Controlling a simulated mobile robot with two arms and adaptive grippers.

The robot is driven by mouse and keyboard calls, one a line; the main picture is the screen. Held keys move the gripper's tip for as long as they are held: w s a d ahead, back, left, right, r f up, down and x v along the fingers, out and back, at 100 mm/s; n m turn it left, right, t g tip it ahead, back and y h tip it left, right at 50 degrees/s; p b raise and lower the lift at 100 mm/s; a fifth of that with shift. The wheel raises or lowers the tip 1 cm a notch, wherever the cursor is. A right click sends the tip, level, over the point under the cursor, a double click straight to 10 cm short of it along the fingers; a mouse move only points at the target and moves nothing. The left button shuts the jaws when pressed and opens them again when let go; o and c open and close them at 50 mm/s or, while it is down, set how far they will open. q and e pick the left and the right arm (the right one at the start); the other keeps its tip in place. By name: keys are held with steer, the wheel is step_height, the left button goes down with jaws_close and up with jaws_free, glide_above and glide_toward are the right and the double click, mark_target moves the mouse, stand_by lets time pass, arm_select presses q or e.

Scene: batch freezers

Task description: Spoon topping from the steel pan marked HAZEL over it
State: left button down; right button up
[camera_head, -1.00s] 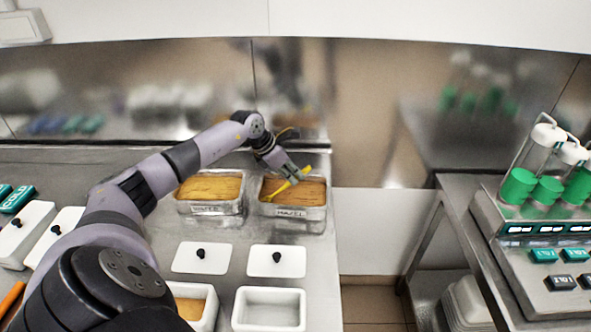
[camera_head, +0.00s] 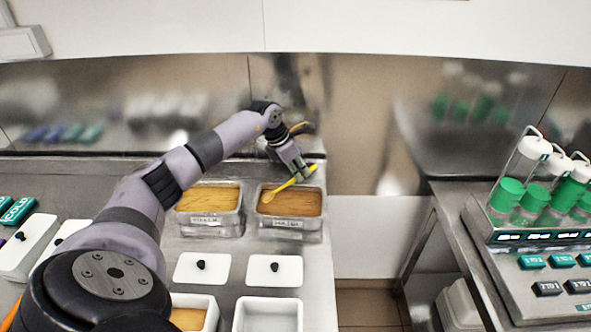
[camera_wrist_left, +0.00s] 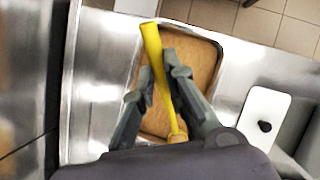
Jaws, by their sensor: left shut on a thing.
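My left gripper (camera_head: 296,177) is shut on a yellow spoon (camera_head: 290,185) above the right-hand steel pan (camera_head: 291,236), whose front label reads roughly HAZEL. The pan holds brown topping (camera_head: 300,204). The spoon slants down to the left, its bowl over the pan's left part; I cannot tell if it touches the topping. The wrist view shows the gripper (camera_wrist_left: 168,88) around the spoon (camera_wrist_left: 158,60), with the bowl (camera_wrist_left: 177,136) tan-coloured, seemingly loaded. Two white tubs stand in front: one with tan contents (camera_head: 187,319), one pale inside (camera_head: 267,304), cut by the frame edge. My right gripper is not in view.
Another steel pan (camera_head: 209,229) with golden topping stands left of the HAZEL pan. Two white lids (camera_head: 202,280) (camera_head: 275,282) with black knobs lie between pans and tubs. Lidded white boxes (camera_head: 30,243) stand at left. A gap separates the counter from the machine with green-filled cylinders (camera_head: 508,195).

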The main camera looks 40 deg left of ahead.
mark_target(309, 169)
arm_select(q)
steer(key=shift+w+d+r+g, duration=0.15)
steer(key=shift+w+r+g, duration=0.15)
steer(key=shift+w+r, duration=0.1)
steer(key=shift+w+d+f+g+y+p, duration=0.15)
steer(key=shift+w+f+g+y+p, duration=0.05)
steer(key=shift+w+g+y+p, duration=0.1)
steer(key=shift+w+d+r, duration=0.1)
steer(key=shift+w+d, duration=0.05)
steer(key=shift+w, duration=0.1)
steer(key=shift+w+d+f+g, duration=0.1)
steer(key=shift+w+f+g, duration=0.1)
steer(key=shift+g, duration=0.2)
steer(key=shift+w+d+r+g+y, duration=0.1)
steer(key=shift+w+g+y, duration=0.2)
steer(key=shift+g+y, duration=0.15)
